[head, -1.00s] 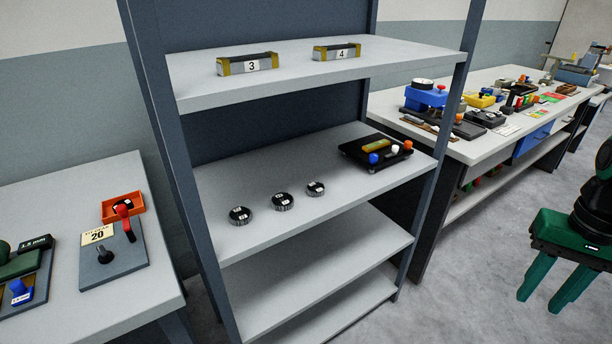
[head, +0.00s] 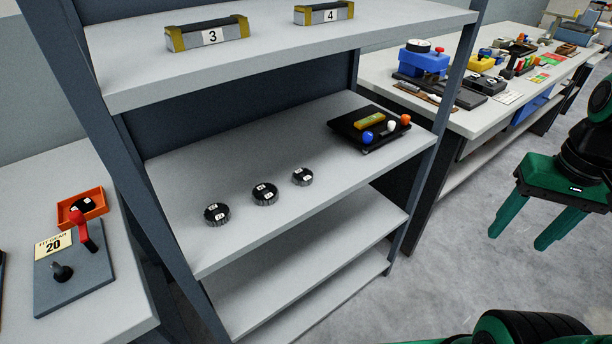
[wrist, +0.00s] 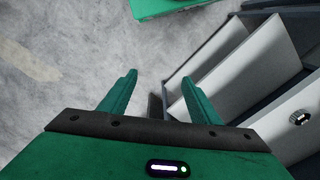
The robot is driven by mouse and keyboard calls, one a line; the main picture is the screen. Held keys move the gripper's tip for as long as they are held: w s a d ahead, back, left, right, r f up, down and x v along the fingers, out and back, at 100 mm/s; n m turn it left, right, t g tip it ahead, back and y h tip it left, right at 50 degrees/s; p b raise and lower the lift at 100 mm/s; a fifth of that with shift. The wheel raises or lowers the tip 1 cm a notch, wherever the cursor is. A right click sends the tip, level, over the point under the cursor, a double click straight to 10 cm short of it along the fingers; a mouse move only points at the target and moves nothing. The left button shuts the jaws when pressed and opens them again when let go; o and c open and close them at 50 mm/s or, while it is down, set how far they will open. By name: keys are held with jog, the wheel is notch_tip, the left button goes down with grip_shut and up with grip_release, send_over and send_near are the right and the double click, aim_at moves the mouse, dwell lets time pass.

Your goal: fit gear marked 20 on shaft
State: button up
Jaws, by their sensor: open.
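Three dark round gears lie in a row on the middle shelf: a left gear (head: 217,214), a middle gear (head: 265,194) and a right gear (head: 302,177). Each has small white labels, too small to read. The shaft (head: 62,272) is a short dark post on a grey plate (head: 84,283) on the left table, beside a card (head: 53,245) reading 20 and a red lever (head: 86,232). My gripper (head: 538,232) is open and empty, right of the shelf over the floor. The wrist view shows its two spread fingers (wrist: 155,95) and one gear (wrist: 298,118) at the right edge.
An orange tray (head: 97,199) holding a dark round part stands behind the plate. A black tray (head: 340,126) with coloured knobs sits right of the gears. Shelf uprights and the upper shelf (head: 275,58), bearing blocks 3 and 4, bound the opening. The floor ahead is clear.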

jog(key=w+a+n+t, duration=0.1)
jog(key=w+a+n, duration=0.55)
jog(key=w, duration=0.35)
jog(key=n+y, duration=0.5)
jog(key=n, duration=0.6)
send_near(307, 175)
jog(key=shift+s+a+f+n+t, duration=0.15)
jog(key=shift+a+f+n+t, duration=0.15)
jog(key=shift+a+f, duration=0.5)
jog(key=shift+w+x, duration=0.15)
jog(key=shift+x, duration=1.45)
jog(key=shift+w+x, duration=0.15)
jog(key=shift+x, duration=1.45)
jog(key=c, duration=1.2)
